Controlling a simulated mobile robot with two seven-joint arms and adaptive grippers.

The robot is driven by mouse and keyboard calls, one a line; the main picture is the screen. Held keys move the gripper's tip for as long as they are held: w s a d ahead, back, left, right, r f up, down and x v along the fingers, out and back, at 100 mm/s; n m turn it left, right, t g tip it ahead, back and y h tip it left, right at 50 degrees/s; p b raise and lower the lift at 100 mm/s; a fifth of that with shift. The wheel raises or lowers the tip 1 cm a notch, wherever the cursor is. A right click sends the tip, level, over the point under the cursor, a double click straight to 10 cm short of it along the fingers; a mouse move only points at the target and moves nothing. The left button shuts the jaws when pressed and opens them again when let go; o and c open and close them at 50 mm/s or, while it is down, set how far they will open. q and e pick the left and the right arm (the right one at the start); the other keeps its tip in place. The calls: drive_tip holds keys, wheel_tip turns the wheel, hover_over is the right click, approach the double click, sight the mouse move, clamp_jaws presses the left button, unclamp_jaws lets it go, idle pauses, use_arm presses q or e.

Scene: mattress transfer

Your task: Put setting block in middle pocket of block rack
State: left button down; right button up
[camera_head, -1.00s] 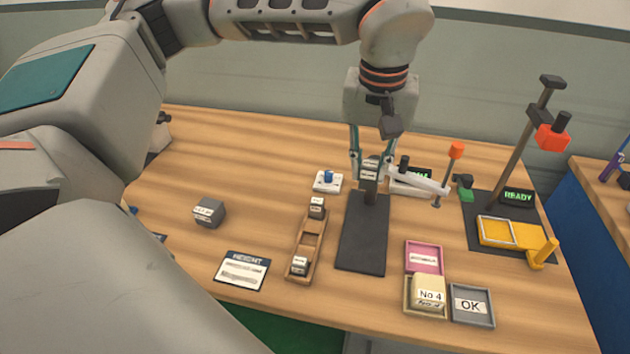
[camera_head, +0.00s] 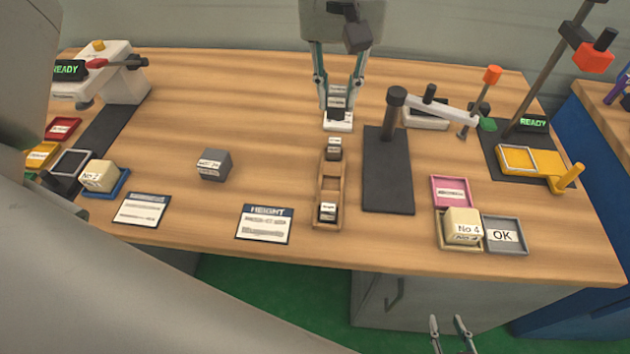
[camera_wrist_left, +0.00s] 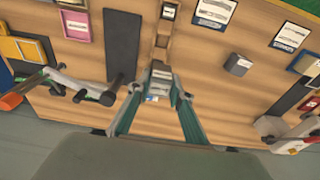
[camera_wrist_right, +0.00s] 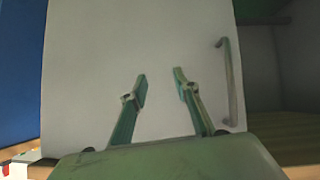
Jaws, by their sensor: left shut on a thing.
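The setting block (camera_head: 338,97), grey with white labels, is held between the fingertips of my left gripper (camera_head: 337,108). It also shows between the fingers in the left wrist view (camera_wrist_left: 160,76). The wooden block rack (camera_head: 329,187) lies on the table, nearer than the gripper. Its far end holds a small dark block with a white label (camera_head: 334,148), and its near end holds another (camera_head: 327,212). The middle pocket between them looks empty. My left gripper is beyond the rack's far end. My right gripper (camera_head: 452,332) is open and empty in front of the table and a cabinet door (camera_wrist_right: 200,60).
A dark stand with a post (camera_head: 388,175) is close right of the rack. A white button pad (camera_head: 338,125) sits under the held block. A grey cube (camera_head: 214,165) and a HEIGHT card (camera_head: 265,223) are to the left. The No 4 block (camera_head: 462,226) is right.

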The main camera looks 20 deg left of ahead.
use_arm(q)
drive_tip(key=shift+f, duration=0.3)
wheel_tip(320, 180, down, 14)
drive_tip(key=shift+f+b, duration=0.1)
drive_tip(key=shift+b, duration=0.75)
drive_tip(key=shift+f, duration=2.6)
drive_tip(key=shift+f+b, duration=0.1)
drive_tip(key=shift+b, duration=0.2)
drive_tip(key=c, duration=1.8)
unclamp_jaws()
